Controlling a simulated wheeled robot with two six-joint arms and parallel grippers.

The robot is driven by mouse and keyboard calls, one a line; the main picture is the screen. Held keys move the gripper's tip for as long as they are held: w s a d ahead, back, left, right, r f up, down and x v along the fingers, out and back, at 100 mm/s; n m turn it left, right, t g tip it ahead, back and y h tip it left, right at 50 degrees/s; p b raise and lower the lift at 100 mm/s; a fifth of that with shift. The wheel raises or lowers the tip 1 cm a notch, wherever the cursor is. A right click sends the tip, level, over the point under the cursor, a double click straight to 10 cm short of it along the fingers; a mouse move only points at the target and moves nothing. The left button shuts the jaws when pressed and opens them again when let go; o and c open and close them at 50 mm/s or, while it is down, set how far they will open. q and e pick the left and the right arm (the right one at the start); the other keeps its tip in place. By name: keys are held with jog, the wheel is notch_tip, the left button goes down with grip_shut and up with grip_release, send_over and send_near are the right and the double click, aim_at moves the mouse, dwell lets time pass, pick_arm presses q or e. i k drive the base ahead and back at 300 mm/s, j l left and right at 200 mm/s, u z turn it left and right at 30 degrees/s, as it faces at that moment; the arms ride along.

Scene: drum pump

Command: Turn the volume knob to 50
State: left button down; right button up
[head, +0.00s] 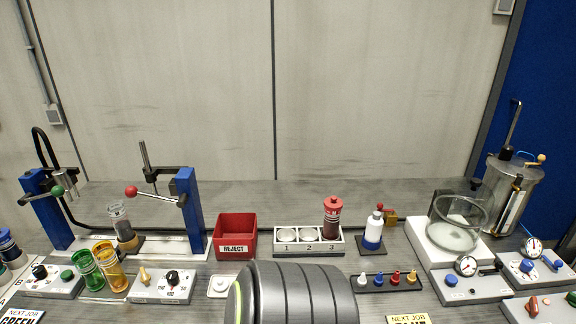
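A pale control panel (160,290) stands at the front left of the bench. It carries a black rotary knob (172,278) with small numbers printed around it, and a yellow lever (144,277) to the knob's left. The numbers and the knob's pointer are too small to read for certain. A second panel (52,285) further left has another black knob (40,271) and a green button (67,275). No label naming the volume knob is legible. Neither of my grippers is in view.
Green (88,272) and amber (110,268) cups stand between the two panels. Behind them is a blue-posted stand (190,215). A red reject bin (236,236) is right of it. A dark ribbed shape hides the front middle. A glass bowl (458,228) is at right.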

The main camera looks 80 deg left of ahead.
aim_at(40, 272)
jog(key=u, duration=4.4)
